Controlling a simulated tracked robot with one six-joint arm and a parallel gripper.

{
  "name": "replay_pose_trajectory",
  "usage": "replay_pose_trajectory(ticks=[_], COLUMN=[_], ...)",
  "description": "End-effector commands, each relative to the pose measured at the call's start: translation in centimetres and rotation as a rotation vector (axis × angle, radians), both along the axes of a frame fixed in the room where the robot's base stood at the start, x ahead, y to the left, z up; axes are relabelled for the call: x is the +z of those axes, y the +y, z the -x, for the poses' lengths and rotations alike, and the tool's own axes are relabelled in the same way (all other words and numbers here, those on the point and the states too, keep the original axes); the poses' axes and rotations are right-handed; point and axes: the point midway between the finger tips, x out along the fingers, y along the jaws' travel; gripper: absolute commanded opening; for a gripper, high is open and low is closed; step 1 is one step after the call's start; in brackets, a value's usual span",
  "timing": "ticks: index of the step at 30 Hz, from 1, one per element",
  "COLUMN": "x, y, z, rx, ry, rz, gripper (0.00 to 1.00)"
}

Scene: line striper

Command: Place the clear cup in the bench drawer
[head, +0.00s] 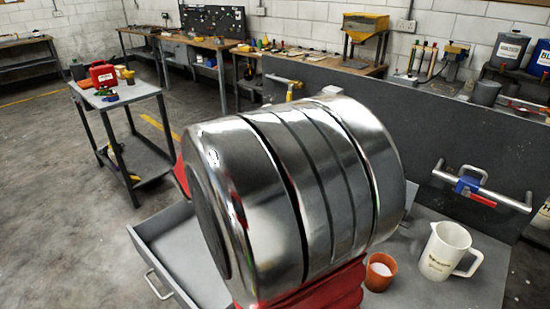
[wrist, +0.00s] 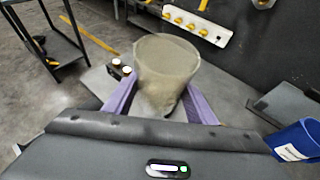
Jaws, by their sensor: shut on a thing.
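My gripper (wrist: 160,108) is shut on the clear cup (wrist: 166,70) in the wrist view, with one purple finger on each side of it. The cup is see-through, slightly cloudy, and its wide rim faces up. A grey bench drawer (head: 163,262) stands pulled open at the lower left of the head view, with a bar handle on its front. My own shiny arm link covers the middle of the head view. It hides my gripper, the cup and part of the drawer there.
A white jug (head: 447,250) and an orange cup (head: 380,271) stand on the bench top at right. A clamp (head: 480,187) is mounted on the grey panel behind. A blue container (wrist: 298,142) shows at the wrist view's right. A cart (head: 122,105) stands at left on open floor.

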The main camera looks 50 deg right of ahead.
Motion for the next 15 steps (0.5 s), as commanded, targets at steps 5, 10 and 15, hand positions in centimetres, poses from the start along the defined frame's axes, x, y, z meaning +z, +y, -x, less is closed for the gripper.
replay_pose_trajectory(ticks=[5, 10, 15], x=[-0.2, -0.5, -0.8], y=[6.7, 13.4, 20.6], z=[-5.4, -9.4, -12.5], rx=[0.171, 0.326, 0.48], ry=[0.002, 0.005, 0.011], rz=[0.0, -0.002, -0.003], gripper=[0.22, 0.22, 0.22])
